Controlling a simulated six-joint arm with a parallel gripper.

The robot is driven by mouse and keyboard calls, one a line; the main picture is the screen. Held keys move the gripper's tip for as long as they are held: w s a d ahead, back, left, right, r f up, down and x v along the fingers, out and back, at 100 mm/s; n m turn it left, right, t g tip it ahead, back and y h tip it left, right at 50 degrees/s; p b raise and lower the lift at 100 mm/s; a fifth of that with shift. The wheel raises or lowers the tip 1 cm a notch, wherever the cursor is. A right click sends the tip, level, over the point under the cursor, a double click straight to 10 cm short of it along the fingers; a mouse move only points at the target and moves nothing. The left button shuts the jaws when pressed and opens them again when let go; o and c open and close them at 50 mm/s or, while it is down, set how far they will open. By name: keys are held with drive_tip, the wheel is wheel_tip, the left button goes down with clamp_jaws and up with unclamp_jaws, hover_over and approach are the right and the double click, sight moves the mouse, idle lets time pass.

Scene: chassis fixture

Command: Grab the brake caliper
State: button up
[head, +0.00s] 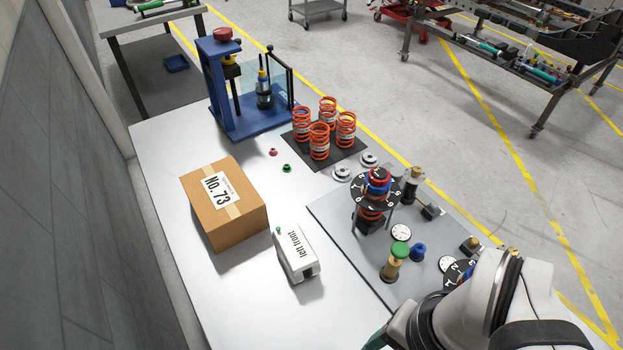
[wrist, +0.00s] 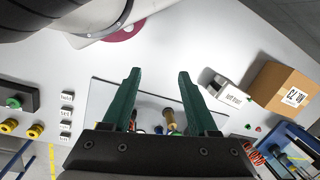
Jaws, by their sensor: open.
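A white block lettered "left front" (head: 296,253), which I take to be the brake caliper, lies on the white table in the head view, just in front of the cardboard box. It also shows in the wrist view (wrist: 226,92), to the right of my fingers. My gripper (wrist: 158,74) has its two green fingers spread apart with nothing between their tips. It points over the grey fixture plate and is apart from the block. In the head view most of my gripper is cut off at the bottom edge.
A cardboard box (head: 225,203) marked No. 73 stands behind the block. The grey fixture plate (head: 335,208) with dials and posts lies to its right. Orange springs (head: 319,141) and a blue press (head: 240,115) stand farther back. The table left and front of the block is clear.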

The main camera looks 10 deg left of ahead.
drive_tip(key=o, duration=0.3)
drive_tip(key=shift+o, duration=0.2)
drive_tip(key=w+a+f+n+h, duration=0.3)
drive_tip(key=w+a+n+h, duration=0.3)
drive_tip(key=n, duration=0.9)
drive_tip(key=w+a+f+n+h, duration=0.4)
drive_tip(key=n+h, duration=0.3)
drive_tip(key=n, duration=0.8)
drive_tip(key=s+a+f+n+t+h, duration=0.25)
drive_tip(key=a+f+n+t, duration=0.55)
drive_tip(key=a+n, duration=0.4)
drive_tip(key=n+t+y, duration=0.3)
drive_tip(key=n+t, duration=0.4)
drive_tip(key=n, duration=0.3)
approach(300, 279)
drive_tip(key=x, duration=0.8)
drive_tip(key=shift+w, duration=0.1)
